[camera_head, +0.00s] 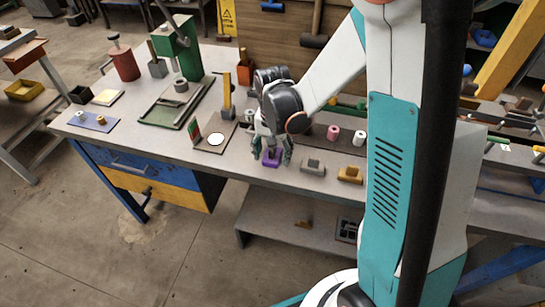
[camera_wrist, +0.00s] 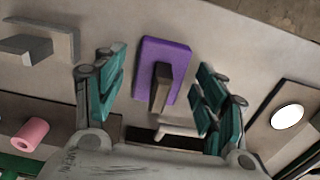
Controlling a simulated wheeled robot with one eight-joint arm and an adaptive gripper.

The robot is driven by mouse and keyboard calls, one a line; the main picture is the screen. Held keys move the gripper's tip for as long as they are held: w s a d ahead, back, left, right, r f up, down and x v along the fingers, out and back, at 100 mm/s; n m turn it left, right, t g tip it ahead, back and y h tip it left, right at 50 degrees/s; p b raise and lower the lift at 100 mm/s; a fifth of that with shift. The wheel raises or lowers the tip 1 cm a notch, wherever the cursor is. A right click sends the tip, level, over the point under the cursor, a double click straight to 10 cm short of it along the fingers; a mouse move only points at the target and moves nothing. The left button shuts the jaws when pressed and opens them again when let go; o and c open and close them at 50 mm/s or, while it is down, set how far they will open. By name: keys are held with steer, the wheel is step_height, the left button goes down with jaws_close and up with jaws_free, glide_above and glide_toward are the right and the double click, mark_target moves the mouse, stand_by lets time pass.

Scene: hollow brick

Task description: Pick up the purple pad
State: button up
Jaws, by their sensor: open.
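The purple pad (camera_head: 271,160) lies on the grey workbench (camera_head: 240,165) near its front edge. In the wrist view the pad (camera_wrist: 168,51) is a flat purple block with a grey-brown upright piece (camera_wrist: 161,87) on it. My gripper (camera_head: 271,148) is over the pad, pointing down. In the wrist view its teal fingers (camera_wrist: 159,75) are spread, one on each side of the pad, with gaps between them and it. No contact with the pad shows. In the head view the gripper partly hides the pad.
A grey block (camera_head: 312,167) and a gold block (camera_head: 350,175) lie right of the pad. Pink (camera_head: 333,132) and white (camera_head: 358,138) rolls stand behind them. A board with a white disc (camera_head: 216,139) is to the left. The bench front left of the pad is clear.

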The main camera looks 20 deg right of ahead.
steer(key=shift+c, duration=0.6)
steer(key=c, duration=1.1)
steer(key=shift+r, duration=0.15)
step_height(320, 180, up, 20)
steer(key=p, duration=0.7)
